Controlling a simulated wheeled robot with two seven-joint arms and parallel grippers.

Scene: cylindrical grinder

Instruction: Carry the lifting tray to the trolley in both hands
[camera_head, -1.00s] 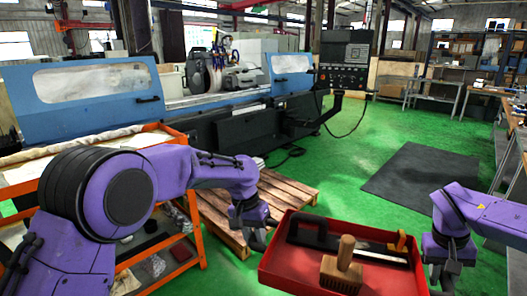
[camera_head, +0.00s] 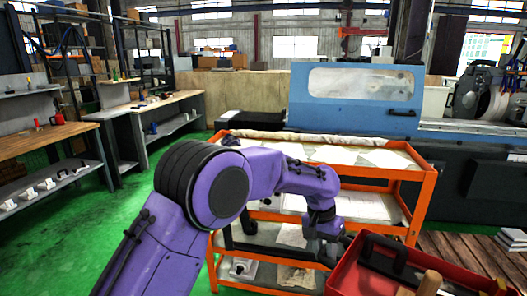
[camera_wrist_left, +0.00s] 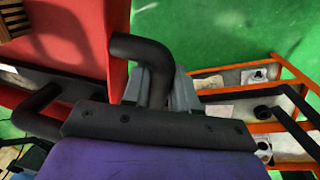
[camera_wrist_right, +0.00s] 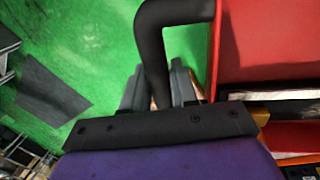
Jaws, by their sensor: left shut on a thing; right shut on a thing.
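The red lifting tray (camera_head: 343,278) is at the lower right of the head view, partly cut off by the frame. My left gripper (camera_head: 328,252) is at its left end; in the left wrist view the fingers (camera_wrist_left: 165,92) are shut on a black curved handle (camera_wrist_left: 140,48). My right gripper (camera_wrist_right: 160,90) shows only in the right wrist view, shut on the other black handle (camera_wrist_right: 152,40). A black-handled tool (camera_head: 385,252) and a wooden-handled brush (camera_head: 430,284) are in the tray. The orange trolley (camera_head: 422,205) stands just beyond the tray, with cloth on its top shelf.
The trolley's lower shelves carry papers and small things. A blue grinding machine (camera_head: 350,100) stands behind it, with a wooden pallet (camera_head: 465,250) at right. Workbenches (camera_head: 45,140) line the left. Green floor (camera_head: 120,190) is open between.

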